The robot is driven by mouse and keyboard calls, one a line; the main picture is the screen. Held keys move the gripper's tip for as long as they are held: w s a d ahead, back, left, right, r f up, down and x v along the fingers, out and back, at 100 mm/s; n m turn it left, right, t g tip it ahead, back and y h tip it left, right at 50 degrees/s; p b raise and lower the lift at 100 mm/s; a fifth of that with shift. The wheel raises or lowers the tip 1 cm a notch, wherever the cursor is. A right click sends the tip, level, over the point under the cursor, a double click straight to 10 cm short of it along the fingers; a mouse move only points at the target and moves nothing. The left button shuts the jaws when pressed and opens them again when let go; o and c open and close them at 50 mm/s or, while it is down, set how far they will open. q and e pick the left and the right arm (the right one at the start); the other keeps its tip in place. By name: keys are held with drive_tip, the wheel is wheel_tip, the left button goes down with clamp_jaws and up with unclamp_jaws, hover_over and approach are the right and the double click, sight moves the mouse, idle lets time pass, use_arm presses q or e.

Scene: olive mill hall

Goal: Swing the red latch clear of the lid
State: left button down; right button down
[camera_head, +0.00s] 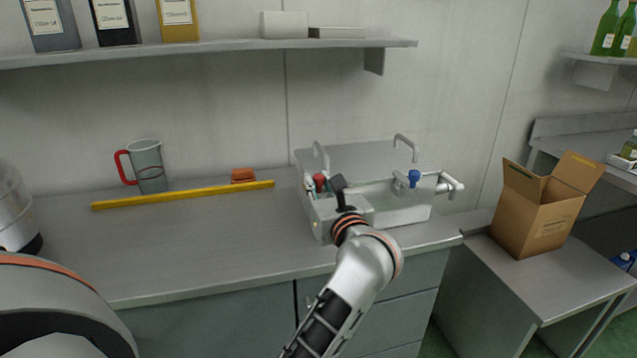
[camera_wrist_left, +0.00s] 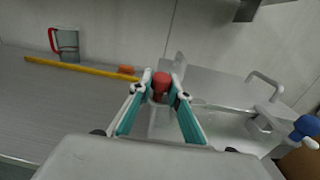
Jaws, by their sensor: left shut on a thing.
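A pale metal machine (camera_head: 404,213) stands on the counter with a flat grey lid plate (camera_head: 365,158) at its back, which also shows in the left wrist view (camera_wrist_left: 222,88). The red latch knob (camera_head: 319,181) is at the machine's left side. My left gripper (camera_wrist_left: 161,92) is shut around the red knob (camera_wrist_left: 161,80), with teal-lined fingers on both sides of it. In the head view the gripper and wrist partly cover the latch area. How far the latch arm overlaps the lid cannot be told. My right gripper is not in view.
A blue knob (camera_head: 414,178) and a pipe (camera_head: 449,184) are at the machine's right. A yellow bar (camera_head: 182,195), orange block (camera_head: 243,175) and red-handled jug (camera_head: 149,166) lie left. An open cardboard box (camera_head: 535,213) stands right. A shelf (camera_head: 220,49) hangs above.

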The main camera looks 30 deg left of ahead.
use_arm(q)
drive_tip(key=shift+a+m+t+h, duration=0.35)
drive_tip(key=shift+m+t+h, duration=0.35)
drive_tip(key=shift+t, duration=0.2)
drive_tip(key=shift+w+a+m+t+h+p, duration=0.1)
drive_tip(key=shift+w+m+t+h+p, duration=0.1)
drive_tip(key=shift+m+t+h+p, duration=0.25)
drive_tip(key=shift+w+m+t+h, duration=0.1)
drive_tip(key=shift+m+t+h, duration=0.15)
drive_tip(key=shift+h, duration=0.2)
drive_tip(key=c, duration=2.2)
unclamp_jaws()
drive_tip(key=o, duration=0.3)
drive_tip(key=v, duration=1.2)
drive_tip(key=shift+a, duration=0.1)
